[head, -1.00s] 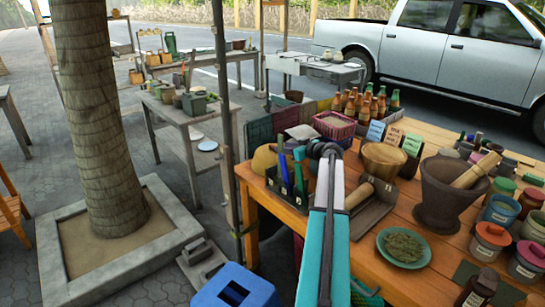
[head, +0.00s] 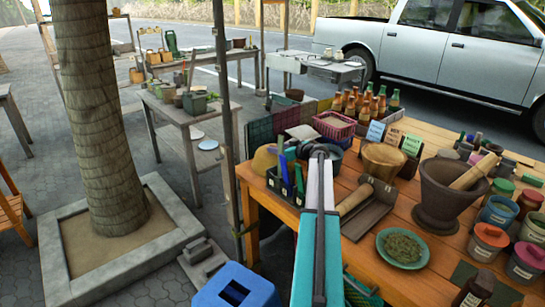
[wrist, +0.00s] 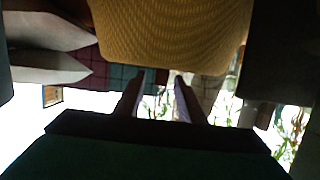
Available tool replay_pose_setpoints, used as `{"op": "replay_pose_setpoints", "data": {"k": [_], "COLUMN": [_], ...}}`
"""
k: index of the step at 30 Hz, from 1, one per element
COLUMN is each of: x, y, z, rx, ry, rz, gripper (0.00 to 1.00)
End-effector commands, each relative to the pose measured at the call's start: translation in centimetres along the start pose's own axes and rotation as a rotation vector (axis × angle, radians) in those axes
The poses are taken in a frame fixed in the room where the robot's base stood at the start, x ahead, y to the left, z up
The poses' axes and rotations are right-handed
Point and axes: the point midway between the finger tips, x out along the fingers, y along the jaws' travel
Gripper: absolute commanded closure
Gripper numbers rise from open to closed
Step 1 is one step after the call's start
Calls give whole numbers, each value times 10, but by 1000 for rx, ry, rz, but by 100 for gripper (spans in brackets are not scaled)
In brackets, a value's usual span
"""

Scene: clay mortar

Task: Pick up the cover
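A yellow-tan woven dome (head: 265,158), which looks like the cover, sits at the left back corner of the wooden table (head: 440,250), partly hidden behind a dark caddy. In the wrist view a large yellow woven surface (wrist: 170,30), likely the same thing, fills the top middle, close ahead of the fingers. My gripper (wrist: 160,82) shows two dark fingers, apart with an empty gap between them. The fingertips look close below the woven surface in the picture; I cannot tell whether they touch it. In the head view my arm hides the gripper.
Near my arm stand a dark caddy with bottles (head: 285,178), a wooden bowl (head: 382,162) and a dark tray with a roller (head: 368,207). A clay mortar with a pestle (head: 445,192), a green plate (head: 402,247) and several jars crowd the right side.

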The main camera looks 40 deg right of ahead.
Motion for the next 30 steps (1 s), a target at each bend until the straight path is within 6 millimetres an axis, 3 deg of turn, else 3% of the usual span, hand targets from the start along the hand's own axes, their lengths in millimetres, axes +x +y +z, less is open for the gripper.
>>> {"op": "replay_pose_setpoints", "data": {"k": [15, 17, 22, 30], "x": [0, 0, 0, -1], "y": [0, 0, 0, 1], "z": [0, 0, 0, 0], "rx": [0, 0, 0, 0], "ry": [0, 0, 0, 1], "rz": [0, 0, 0, 1], "gripper": [64, 71, 100, 100]}}
